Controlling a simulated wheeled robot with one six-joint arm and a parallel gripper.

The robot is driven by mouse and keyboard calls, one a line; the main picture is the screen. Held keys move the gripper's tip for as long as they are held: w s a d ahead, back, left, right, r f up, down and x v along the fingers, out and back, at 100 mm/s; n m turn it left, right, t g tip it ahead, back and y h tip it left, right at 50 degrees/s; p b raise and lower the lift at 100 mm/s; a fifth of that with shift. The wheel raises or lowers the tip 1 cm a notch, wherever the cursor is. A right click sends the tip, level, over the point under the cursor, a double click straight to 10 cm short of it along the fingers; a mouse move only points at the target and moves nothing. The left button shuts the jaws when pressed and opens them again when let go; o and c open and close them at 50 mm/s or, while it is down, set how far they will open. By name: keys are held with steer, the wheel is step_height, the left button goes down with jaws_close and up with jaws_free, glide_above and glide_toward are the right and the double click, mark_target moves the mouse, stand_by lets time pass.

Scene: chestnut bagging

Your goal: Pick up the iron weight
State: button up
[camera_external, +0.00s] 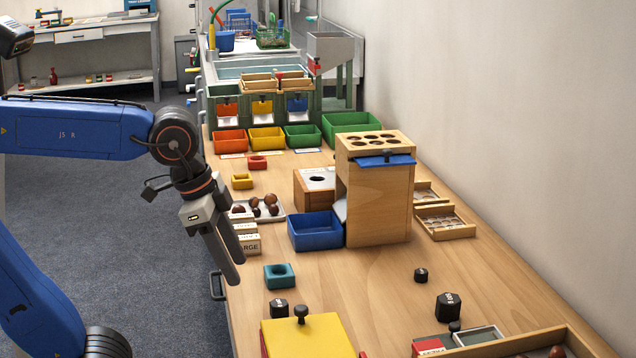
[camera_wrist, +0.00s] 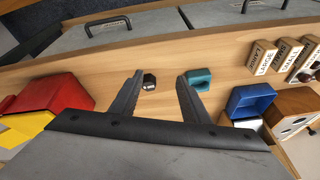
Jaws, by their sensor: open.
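Several black iron weights stand on the wooden workbench (camera_external: 350,285). In the external view a small one (camera_external: 278,309) is at the front left, another small one (camera_external: 420,275) is farther right, and a larger one (camera_external: 448,306) stands near that. My gripper (camera_external: 238,273) hangs above the bench's left edge, pointing down. In the wrist view my gripper (camera_wrist: 159,75) is open and empty. One black weight (camera_wrist: 149,81) shows between its fingers there, close to the left finger in the picture, apparently below on the bench. Which weight the task means cannot be told.
A teal block with a hole (camera_external: 280,276) stands beside the front-left weight, and a yellow-lidded box (camera_external: 306,338) is in front of it. A blue bin (camera_external: 315,231) and a tall wooden box (camera_external: 378,200) stand behind. The bench middle is mostly clear.

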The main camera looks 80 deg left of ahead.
steer(key=w+r+m+g, duration=0.1)
steer(key=w+r+m, duration=0.35)
steer(key=w, duration=0.45)
steer(key=w+r+m+g, duration=0.1)
steer(key=w+r+m, duration=0.3)
steer(key=w, duration=0.5)
steer(key=m+g, duration=0.2)
steer(key=m, duration=0.5)
glide_above(421, 270)
steer(key=f, duration=1)
steer(key=shift+w+d+f, duration=0.1)
steer(key=shift+w+f, duration=0.1)
steer(key=shift+f, duration=0.1)
steer(key=shift+s+f, duration=0.2)
steer(key=shift+f, duration=2.5)
jaws_close()
